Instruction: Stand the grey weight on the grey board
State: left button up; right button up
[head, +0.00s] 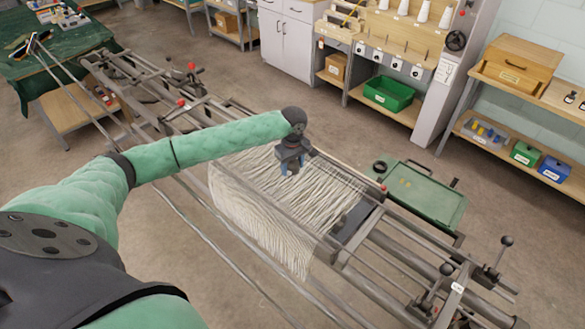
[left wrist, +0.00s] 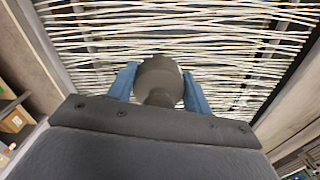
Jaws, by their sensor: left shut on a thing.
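My left gripper (head: 289,168) is above the pale warp threads of the loom, with its fingers pointing down. In the left wrist view its blue fingers (left wrist: 160,86) are shut on the grey weight (left wrist: 158,78), which has a round wide end and a narrower neck. The weight is hard to make out in the head view, behind the gripper. A dark grey flat piece, which looks like the grey board (head: 354,220), lies at the right end of the threads, to the right of the gripper and apart from it. My right gripper is not in view.
The warp threads (head: 310,190) stretch across the loom frame, below the gripper. A green tray (head: 428,196) with a black ring (head: 380,167) stands behind the loom. Rails and knobbed levers (head: 492,265) stick up at the right end. Shelves line the back wall.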

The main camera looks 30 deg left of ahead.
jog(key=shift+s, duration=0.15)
pick_arm(q)
jog(key=o, duration=1.4)
jog(key=shift+c, duration=0.2)
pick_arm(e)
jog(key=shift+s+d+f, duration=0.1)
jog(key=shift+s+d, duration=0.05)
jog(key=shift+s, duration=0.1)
pick_arm(q)
jog(key=shift+r, duration=0.25)
notch_tip(320, 180, up, 4)
jog(key=shift+f+b, duration=0.1)
jog(key=shift+b, duration=1.1)
notch_tip(320, 180, up, 7)
jog(key=shift+f+b, duration=0.15)
jog(key=shift+b, duration=0.9)
jog(key=shift+r, duration=0.55)
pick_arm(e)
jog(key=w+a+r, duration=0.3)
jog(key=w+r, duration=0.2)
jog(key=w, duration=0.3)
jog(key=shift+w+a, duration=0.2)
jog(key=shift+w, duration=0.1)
pick_arm(q)
jog(key=shift+r, duration=0.1)
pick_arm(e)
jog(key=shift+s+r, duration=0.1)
